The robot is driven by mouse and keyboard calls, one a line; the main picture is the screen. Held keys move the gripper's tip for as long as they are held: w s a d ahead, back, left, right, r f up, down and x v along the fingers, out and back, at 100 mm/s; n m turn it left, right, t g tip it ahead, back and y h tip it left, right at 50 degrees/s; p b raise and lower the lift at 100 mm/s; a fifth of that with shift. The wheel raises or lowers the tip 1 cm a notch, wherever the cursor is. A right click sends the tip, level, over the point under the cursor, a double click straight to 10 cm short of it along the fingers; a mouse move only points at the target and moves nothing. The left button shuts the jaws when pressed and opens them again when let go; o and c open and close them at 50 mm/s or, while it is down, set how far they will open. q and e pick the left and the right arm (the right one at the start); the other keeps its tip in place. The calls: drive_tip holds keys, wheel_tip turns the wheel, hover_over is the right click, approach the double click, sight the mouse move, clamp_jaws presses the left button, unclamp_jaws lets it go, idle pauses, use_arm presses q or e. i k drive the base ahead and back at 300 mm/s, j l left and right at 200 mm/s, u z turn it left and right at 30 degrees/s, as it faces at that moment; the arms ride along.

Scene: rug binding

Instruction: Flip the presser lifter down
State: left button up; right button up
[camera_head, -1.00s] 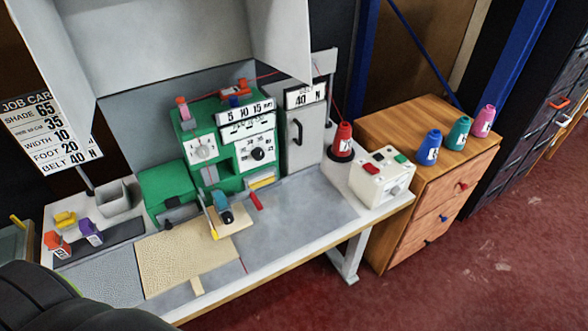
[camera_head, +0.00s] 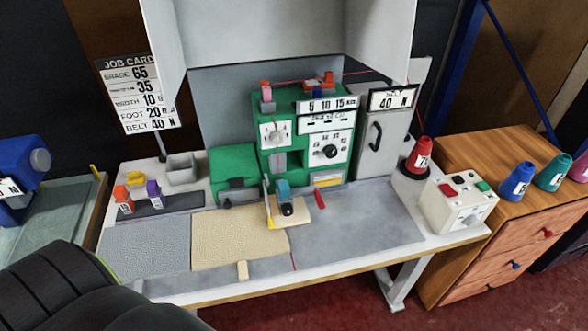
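The green binding machine (camera_head: 300,135) stands at the back middle of the worktable. At its front a small blue and black sewing head (camera_head: 285,198) sits over a beige plate. A thin upright yellow-tipped lever (camera_head: 268,207) stands just left of the head. A red handle (camera_head: 328,181) sticks out to the right of it. I cannot tell for sure which of these is the presser lifter. A beige rug piece (camera_head: 238,238) lies flat in front. Neither gripper is in view; only a dark part of my own body shows at the lower left.
A job card (camera_head: 138,90) stands at the back left. Orange and purple foot blocks (camera_head: 138,196) sit on a dark strip. A red cone (camera_head: 419,157) and white control box (camera_head: 457,203) stand on the right, beside a wooden cabinet (camera_head: 510,240). The grey tabletop (camera_head: 365,225) right of the head is clear.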

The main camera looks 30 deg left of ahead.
sight(314, 189)
drive_tip(key=u, duration=0.95)
